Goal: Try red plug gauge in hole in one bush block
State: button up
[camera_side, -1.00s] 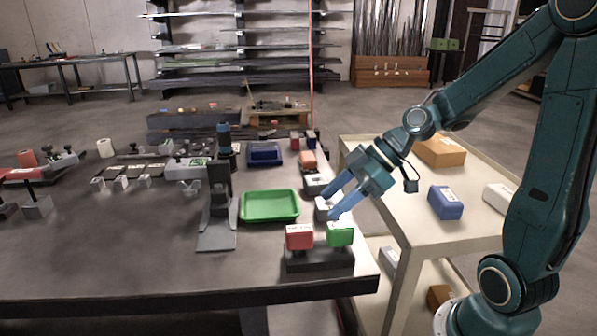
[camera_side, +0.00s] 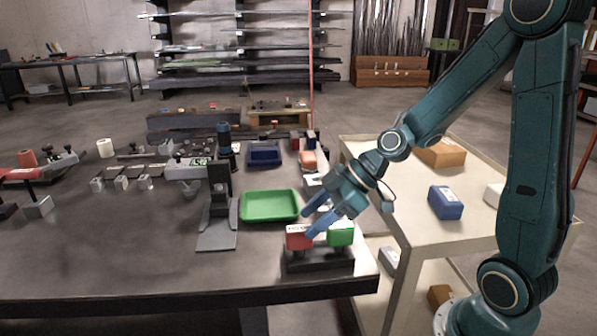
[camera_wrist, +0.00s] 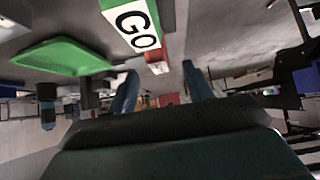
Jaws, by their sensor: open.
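The red plug gauge (camera_side: 299,238) stands in a black stand (camera_side: 320,262) near the table's front right corner. The green gauge (camera_side: 340,233) stands beside it on the right, and its GO label shows in the wrist view (camera_wrist: 133,22). My gripper (camera_side: 308,224) is open and empty, reaching down from the right. Its fingertips are close above and behind the red gauge, and I cannot tell whether they touch it. Several small grey blocks (camera_side: 121,183) sit at the left of the table. I cannot tell which is a bush block. My gripper hides the spot behind the stand.
A green tray (camera_side: 270,206) lies left of my gripper, with a blue tray (camera_side: 264,153) behind it. A dark upright fixture (camera_side: 218,205) stands left of the green tray. A cream cart (camera_side: 405,205) with boxes is on the right. The table's front left is clear.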

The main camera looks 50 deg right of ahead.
aim_at(299, 228)
jog(key=shift+x, duration=2.15)
jog(key=c, duration=1.1)
jog(key=shift+r, duration=0.15)
notch_tip(299, 228, up, 20)
jog(key=shift+w+d, duration=0.1)
